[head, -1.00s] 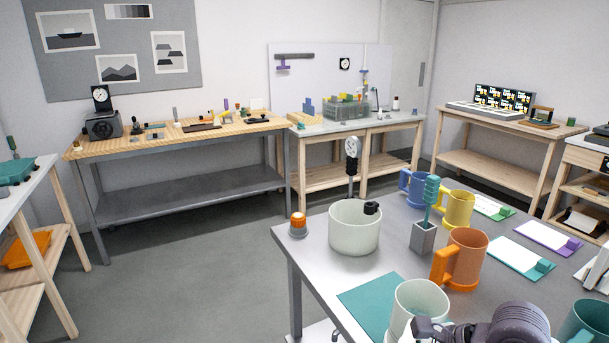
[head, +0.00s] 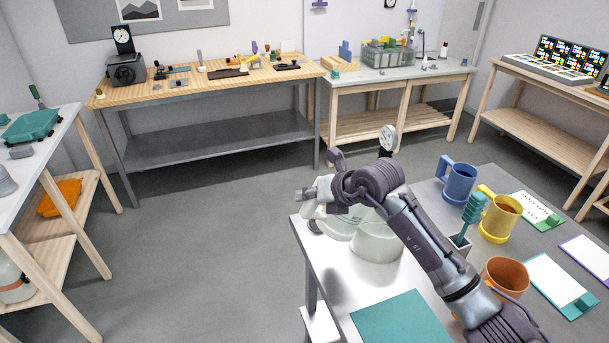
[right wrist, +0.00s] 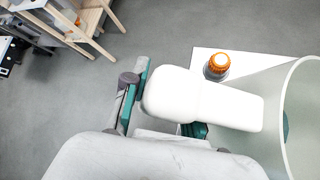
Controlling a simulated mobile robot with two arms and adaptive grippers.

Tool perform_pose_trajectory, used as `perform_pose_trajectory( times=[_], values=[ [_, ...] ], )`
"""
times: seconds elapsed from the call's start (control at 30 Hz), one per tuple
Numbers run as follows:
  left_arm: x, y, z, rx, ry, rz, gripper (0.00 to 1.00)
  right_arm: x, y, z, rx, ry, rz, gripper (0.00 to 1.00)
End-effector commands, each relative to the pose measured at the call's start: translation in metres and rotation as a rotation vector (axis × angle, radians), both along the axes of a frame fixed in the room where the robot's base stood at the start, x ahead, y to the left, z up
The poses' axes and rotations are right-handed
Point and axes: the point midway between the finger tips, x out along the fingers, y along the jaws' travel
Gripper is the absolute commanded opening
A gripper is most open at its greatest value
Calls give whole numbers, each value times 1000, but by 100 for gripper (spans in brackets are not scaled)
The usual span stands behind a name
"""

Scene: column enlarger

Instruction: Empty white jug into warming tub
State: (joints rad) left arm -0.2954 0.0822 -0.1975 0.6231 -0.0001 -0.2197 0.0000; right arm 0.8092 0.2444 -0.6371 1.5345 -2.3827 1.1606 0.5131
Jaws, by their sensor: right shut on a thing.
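The warming tub (head: 378,243), a pale round vessel, stands near the far left corner of the grey table. My right arm reaches over it and hides much of its rim. My right gripper (head: 318,206) is at the tub's left side, shut on the white jug (head: 340,229). The jug shows only as a pale shape beside and above the tub's left rim; its tilt and contents are hard to tell. In the right wrist view a pale curved wall with a rim (right wrist: 300,110) fills the right edge; I cannot tell whether it is jug or tub. My left gripper is out of view.
A dial thermometer (head: 388,138) rises behind my arm. Blue (head: 457,180), yellow (head: 499,214) and orange (head: 504,277) mugs stand right of the tub. A teal mat (head: 405,322) lies bare in front. An orange-capped object (right wrist: 217,66) stands near the table corner.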

Motion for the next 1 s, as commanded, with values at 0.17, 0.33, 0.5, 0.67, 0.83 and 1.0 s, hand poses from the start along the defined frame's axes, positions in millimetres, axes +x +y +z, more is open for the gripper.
perform_pose_trajectory(
  times=[0.17,0.33,0.5,0.67,0.83,1.0],
  values=[
    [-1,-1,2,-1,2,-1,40,7,13,7,21,4,-15,0],
    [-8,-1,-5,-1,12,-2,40,8,14,-3,22,5,-17,0],
    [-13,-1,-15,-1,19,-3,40,7,14,-19,23,4,-16,0],
    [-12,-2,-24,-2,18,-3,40,7,14,-35,22,5,-16,0],
    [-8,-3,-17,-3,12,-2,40,9,10,-15,111,35,-17,0],
    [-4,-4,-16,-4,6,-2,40,10,6,1,202,69,-18,0]
  ],
)
